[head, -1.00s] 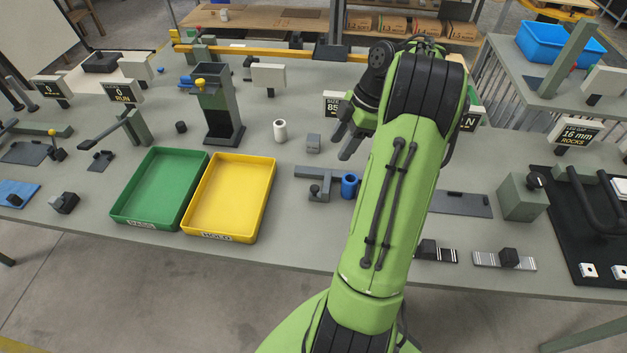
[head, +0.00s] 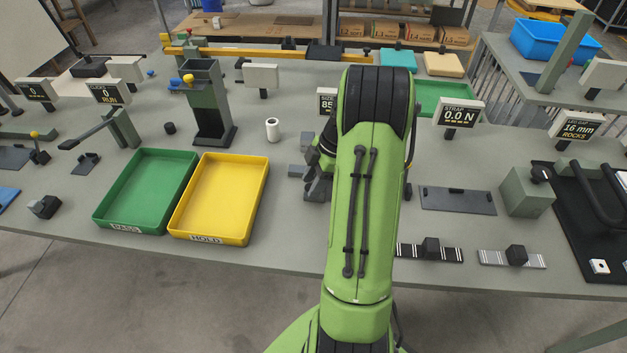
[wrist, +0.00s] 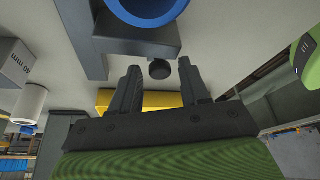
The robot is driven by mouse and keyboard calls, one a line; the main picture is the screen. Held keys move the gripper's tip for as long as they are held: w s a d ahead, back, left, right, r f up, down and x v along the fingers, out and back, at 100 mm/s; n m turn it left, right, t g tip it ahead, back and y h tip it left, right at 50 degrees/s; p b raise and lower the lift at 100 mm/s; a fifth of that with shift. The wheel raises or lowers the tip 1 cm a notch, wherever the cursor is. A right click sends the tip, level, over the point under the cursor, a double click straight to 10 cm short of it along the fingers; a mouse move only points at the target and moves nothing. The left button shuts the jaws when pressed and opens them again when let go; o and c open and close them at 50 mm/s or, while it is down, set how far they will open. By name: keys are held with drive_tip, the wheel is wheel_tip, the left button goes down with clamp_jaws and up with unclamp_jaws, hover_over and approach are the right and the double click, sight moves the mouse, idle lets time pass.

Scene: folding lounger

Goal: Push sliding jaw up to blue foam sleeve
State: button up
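A grey gauge with a bar and jaw lies on the bench; in the head view only its left end (head: 296,171) shows beside my arm. In the wrist view the blue foam sleeve (wrist: 150,8) is at the top edge, with a grey jaw block (wrist: 140,42) just below it. A dark round knob (wrist: 160,70) shows below the block. My gripper (wrist: 160,66) is open, its fingertips apart on either side of the knob in that view. I cannot tell whether they touch it, or whether jaw and sleeve touch. In the head view my arm hides the sleeve.
A yellow tray (head: 250,225) and a green tray (head: 106,216) stand to the left. A white cylinder (head: 272,129) and a small grey block (head: 307,141) stand behind the gauge. A dark flat plate (head: 455,200) lies to the right. Bench between tray and gauge is clear.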

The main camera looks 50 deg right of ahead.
drive_tip(key=shift+r, duration=0.1)
clamp_jaws()
drive_tip(key=shift+d, duration=0.1)
drive_tip(key=shift+s+d+b, duration=0.3)
drive_tip(key=shift+s+d, duration=0.5)
drive_tip(key=shift+s, duration=0.2)
unclamp_jaws()
drive_tip(key=shift+r, duration=0.1)
drive_tip(key=shift+o, duration=1.1)
drive_tip(key=p+v, duration=0.6)
drive_tip(key=v, duration=0.9)
drive_tip(key=shift+r+p, duration=0.3)
drive_tip(key=shift+w, duration=0.1)
